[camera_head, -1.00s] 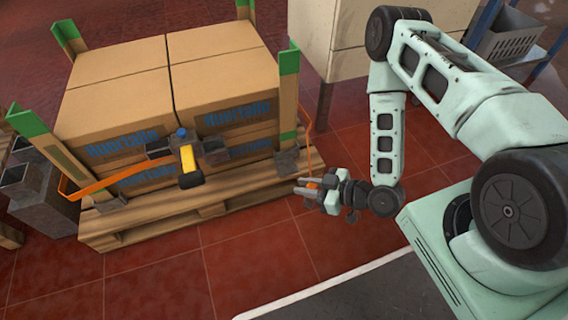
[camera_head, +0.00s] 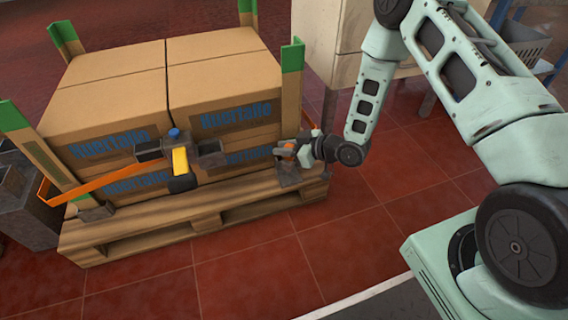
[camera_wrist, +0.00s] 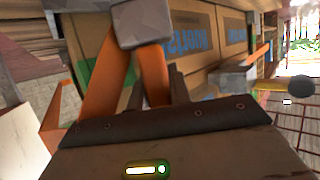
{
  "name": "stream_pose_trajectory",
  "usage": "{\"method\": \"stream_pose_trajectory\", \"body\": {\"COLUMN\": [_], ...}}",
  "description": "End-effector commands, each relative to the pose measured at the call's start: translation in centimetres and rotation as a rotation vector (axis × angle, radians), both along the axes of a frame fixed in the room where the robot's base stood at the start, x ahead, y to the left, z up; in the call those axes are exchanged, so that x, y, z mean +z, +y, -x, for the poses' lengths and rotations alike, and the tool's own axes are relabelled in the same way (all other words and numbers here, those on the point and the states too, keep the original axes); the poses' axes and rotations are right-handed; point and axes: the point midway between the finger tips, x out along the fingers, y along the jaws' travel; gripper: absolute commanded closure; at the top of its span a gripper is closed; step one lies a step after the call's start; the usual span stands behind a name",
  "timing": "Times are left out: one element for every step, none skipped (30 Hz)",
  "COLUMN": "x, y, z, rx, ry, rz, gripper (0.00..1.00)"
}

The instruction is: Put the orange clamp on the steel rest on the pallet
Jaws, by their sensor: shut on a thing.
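My gripper (camera_head: 299,148) is shut on the orange clamp (camera_head: 285,147), just above the pallet's front right corner. In the wrist view the clamp's orange arms (camera_wrist: 104,88) rise from the jaws to a grey block. A grey steel rest (camera_head: 289,177) sits on that corner of the wooden pallet (camera_head: 215,203), right below the clamp. A small gap seems to show between clamp and rest, but I cannot tell if they touch. The lower part of the clamp is hidden by the jaws.
Stacked cardboard boxes (camera_head: 120,90) fill the pallet, between green-topped corner posts (camera_head: 292,68). An orange strap (camera_head: 100,180) and a yellow-handled tensioner (camera_head: 181,160) cross their front. Another grey bracket (camera_head: 96,212) is at the left corner. The red floor in front is clear.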

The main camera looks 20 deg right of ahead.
Motion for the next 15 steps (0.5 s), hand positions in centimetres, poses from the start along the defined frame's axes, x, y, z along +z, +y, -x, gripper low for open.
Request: {"method": "stream_pose_trajectory", "body": {"x": [-0.5, -0.6, -0.7, -0.8, -1.0, -1.3, -1.7, -2.1, -2.7, -3.3, -3.8, -4.5, -4.6, -4.7, -4.7], "y": [0.0, 0.0, 0.0, 0.0, 0.0, 0.0, 0.0, 0.0, 0.0, 0.0, 0.0, 0.0, 0.0, 0.0, 0.0], "z": [0.0, 0.0, 0.0, 0.0, 0.0, 0.0, 0.0, 0.0, 0.0, 0.0, 0.0, 0.0, -0.1, -0.2, -0.3], "rx": [0.0, 0.0, 0.0, 0.0, 0.0, 0.0, 0.0, 0.0, 0.0, 0.0, 0.0, 0.0, 0.001, 0.001, 0.001], "ry": [-0.002, -0.002, -0.002, -0.002, -0.002, -0.002, -0.001, -0.001, -0.001, -0.001, -0.001, -0.001, -0.003, -0.004, -0.004], "rz": [-0.001, -0.001, -0.001, -0.001, -0.001, -0.001, 0.0, -0.001, -0.001, -0.001, -0.001, 0.0, 0.0, 0.0, 0.0], "gripper": [1.0, 1.0, 1.0, 1.0, 1.0, 1.0, 1.0, 1.0, 1.0, 1.0, 1.0, 1.0, 1.0, 1.0, 1.0]}}
